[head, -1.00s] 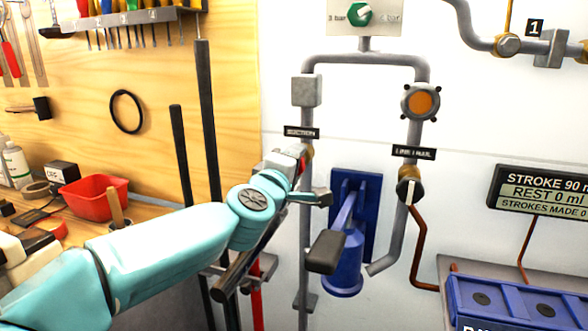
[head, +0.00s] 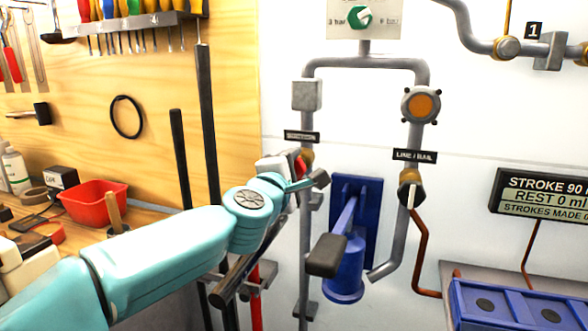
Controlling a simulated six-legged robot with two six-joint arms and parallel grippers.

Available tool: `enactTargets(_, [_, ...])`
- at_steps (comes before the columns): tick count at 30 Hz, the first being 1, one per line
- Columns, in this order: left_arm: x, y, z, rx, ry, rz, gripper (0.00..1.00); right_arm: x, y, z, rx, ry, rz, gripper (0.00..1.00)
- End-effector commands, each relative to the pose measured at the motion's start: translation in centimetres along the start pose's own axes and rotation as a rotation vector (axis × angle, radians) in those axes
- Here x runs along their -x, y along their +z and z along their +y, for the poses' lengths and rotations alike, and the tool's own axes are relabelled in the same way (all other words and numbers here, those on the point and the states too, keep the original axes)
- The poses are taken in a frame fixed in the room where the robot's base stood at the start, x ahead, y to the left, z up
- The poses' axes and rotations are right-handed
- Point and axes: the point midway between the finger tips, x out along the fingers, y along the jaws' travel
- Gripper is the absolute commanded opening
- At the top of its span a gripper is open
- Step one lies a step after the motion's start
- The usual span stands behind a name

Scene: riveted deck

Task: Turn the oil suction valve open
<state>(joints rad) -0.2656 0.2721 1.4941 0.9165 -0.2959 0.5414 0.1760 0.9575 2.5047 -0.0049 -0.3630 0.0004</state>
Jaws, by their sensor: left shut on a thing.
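The suction valve (head: 307,158) is a brass body on the left grey pipe, below a small black label (head: 302,137). A bit of its red handle (head: 301,164) shows at the gripper. My left gripper (head: 306,172) is shut on this handle; its jaws and wrist hide most of the handle, so its exact angle is hard to tell. My teal left arm comes in from the lower left. My right gripper is not in view.
A blue hand pump (head: 345,270) with a dark-ended lever (head: 326,255) is just right of and below the gripper. A second valve (head: 410,190) sits on the right pipe. A red bin (head: 92,204) is on the bench at left. Dark upright bars (head: 208,120) stand behind my arm.

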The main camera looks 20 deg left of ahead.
Motion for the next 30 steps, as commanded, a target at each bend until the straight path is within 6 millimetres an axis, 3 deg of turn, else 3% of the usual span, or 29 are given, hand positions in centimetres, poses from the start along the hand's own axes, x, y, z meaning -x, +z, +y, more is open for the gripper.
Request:
enactTargets(6, [0.0, 0.1, -0.1, 0.001, -0.002, -0.002, 0.20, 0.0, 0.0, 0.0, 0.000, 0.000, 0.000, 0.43])
enactTargets(7, [0.0, 0.1, -0.1, 0.001, -0.002, -0.002, 0.53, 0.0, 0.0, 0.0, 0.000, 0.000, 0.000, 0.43])
enactTargets(9, [0.0, 0.1, -0.1, 0.001, -0.002, -0.001, 0.76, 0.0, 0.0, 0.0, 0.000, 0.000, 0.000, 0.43])
enactTargets(20, [0.4, 0.0, 0.0, 0.000, 0.000, -0.001, 0.76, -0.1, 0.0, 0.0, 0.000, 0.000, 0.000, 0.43])
enactTargets(23, [1.8, 0.0, 0.0, 0.000, 0.001, -0.001, 0.76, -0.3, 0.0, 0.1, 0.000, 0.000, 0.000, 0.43])
enactTargets(30, [8.0, 0.1, 0.2, 0.000, 0.002, -0.003, 0.76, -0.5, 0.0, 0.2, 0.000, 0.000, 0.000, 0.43])
